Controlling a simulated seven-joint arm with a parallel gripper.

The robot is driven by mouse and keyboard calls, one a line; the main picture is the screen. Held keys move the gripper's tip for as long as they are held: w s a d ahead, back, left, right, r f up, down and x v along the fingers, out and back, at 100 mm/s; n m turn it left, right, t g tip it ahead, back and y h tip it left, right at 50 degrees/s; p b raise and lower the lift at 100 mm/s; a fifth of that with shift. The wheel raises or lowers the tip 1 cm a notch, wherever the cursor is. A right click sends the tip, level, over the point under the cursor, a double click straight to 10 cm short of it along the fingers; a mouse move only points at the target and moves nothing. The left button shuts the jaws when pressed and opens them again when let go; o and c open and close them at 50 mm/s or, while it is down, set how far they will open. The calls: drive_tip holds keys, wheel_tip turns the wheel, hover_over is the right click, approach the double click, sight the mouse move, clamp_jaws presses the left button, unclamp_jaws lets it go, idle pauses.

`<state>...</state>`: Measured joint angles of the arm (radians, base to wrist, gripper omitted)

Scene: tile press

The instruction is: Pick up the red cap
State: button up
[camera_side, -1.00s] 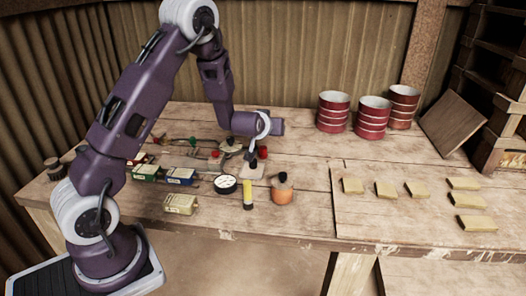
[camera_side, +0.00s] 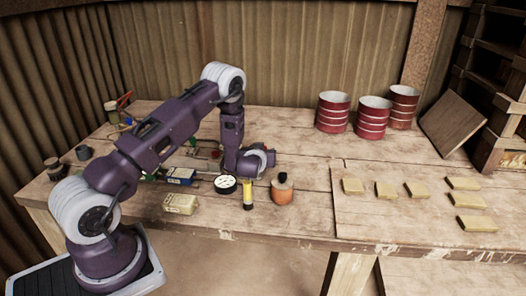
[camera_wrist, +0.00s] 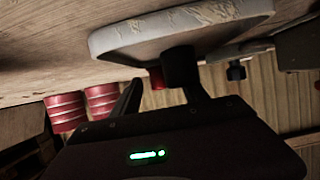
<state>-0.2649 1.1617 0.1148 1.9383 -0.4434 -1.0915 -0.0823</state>
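A small red object, likely the red cap (camera_wrist: 157,78), shows in the wrist view between the two dark fingers of my gripper (camera_wrist: 161,88). It is partly hidden by a dark post (camera_wrist: 181,65) that joins a large pale, worn disc (camera_wrist: 178,27). My fingers are apart, and I see nothing clamped between them. Whether they touch the cap or the post I cannot tell. In the side view my gripper (camera_side: 271,158) is low over the table, and the cap there is hidden behind my arm.
Near my gripper on the table (camera_side: 300,225) stand an orange jar (camera_side: 282,192), a yellow-black tube (camera_side: 248,194) and a white round dial (camera_side: 225,184). Red tins (camera_side: 372,118) stand at the back; yellowish tiles (camera_side: 416,188) lie at right. The front middle is clear.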

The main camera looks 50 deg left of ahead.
clamp_jaws()
drive_tip(key=shift+r, duration=0.4)
wheel_tip(320, 180, up, 8)
drive_tip(key=s+d+r+m+t+h, duration=0.2)
drive_tip(key=d+r+m+h, duration=0.4)
drive_tip(key=d, duration=0.6)
drive_tip(key=s+d+r+m+t+h, duration=0.25)
drive_tip(key=d+r, duration=0.55)
drive_tip(key=d, duration=0.4)
drive_tip(key=w+a+f+n+g+y, duration=0.2)
drive_tip(key=a+f+n+y, duration=0.2)
drive_tip(key=a, duration=0.8)
drive_tip(key=w+a+f+n+g+y, duration=0.2)
drive_tip(key=a+f+n+y, duration=0.2)
drive_tip(key=a+f, duration=0.4)
drive_tip(key=a, duration=0.4)
drive_tip(key=shift+w+f, duration=0.25)
drive_tip(key=shift+f, duration=0.15)
